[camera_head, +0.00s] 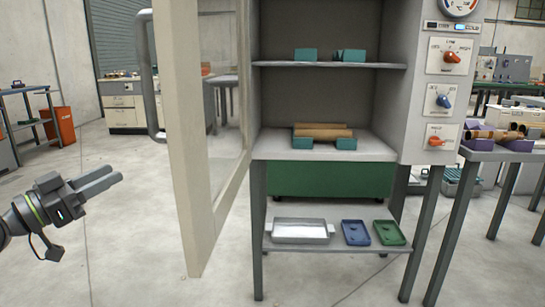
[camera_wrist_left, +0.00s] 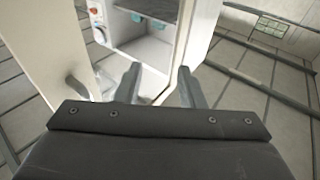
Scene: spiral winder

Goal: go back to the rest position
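My left gripper (camera_head: 112,174) hangs in free air at the left of the head view, left of the open cabinet door and apart from it. Its two fingers are spread with nothing between them, as the left wrist view (camera_wrist_left: 159,72) shows. The grey cabinet (camera_head: 395,85) stands in the middle with its cream-framed glass door (camera_head: 182,130) swung open toward me. My right gripper is in neither view.
The door handle (camera_head: 147,75) sticks out on the left. Below the cabinet are a metal tray (camera_head: 298,222), a blue tray (camera_head: 355,232) and a green tray (camera_head: 388,233). A side table (camera_head: 500,152) with tubes stands right. An orange bin (camera_head: 60,125) stands left. Floor around my left gripper is clear.

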